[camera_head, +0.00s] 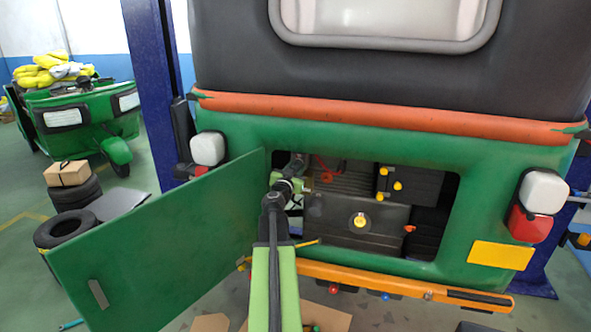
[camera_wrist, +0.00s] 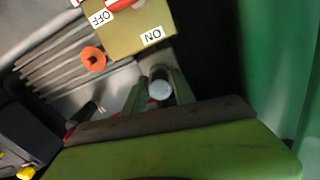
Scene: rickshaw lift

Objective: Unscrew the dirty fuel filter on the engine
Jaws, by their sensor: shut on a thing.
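The engine bay (camera_head: 355,215) is open at the back of the green rickshaw. My gripper (camera_head: 303,188) reaches into its left side. In the wrist view my gripper (camera_wrist: 158,90) is shut on a small pale grey cylinder, the fuel filter (camera_wrist: 159,88), seen from its rounded end between the two green fingers. The lower part of the filter is hidden by my gripper, and I cannot tell how far it is screwed in. In the head view my arm covers the filter.
A box marked ON and OFF (camera_wrist: 130,25) with a red handle sits just beyond my fingers, beside an orange round part (camera_wrist: 93,59). The open green door (camera_head: 160,245) stands left of my arm. An orange bumper (camera_head: 400,287) runs below the bay.

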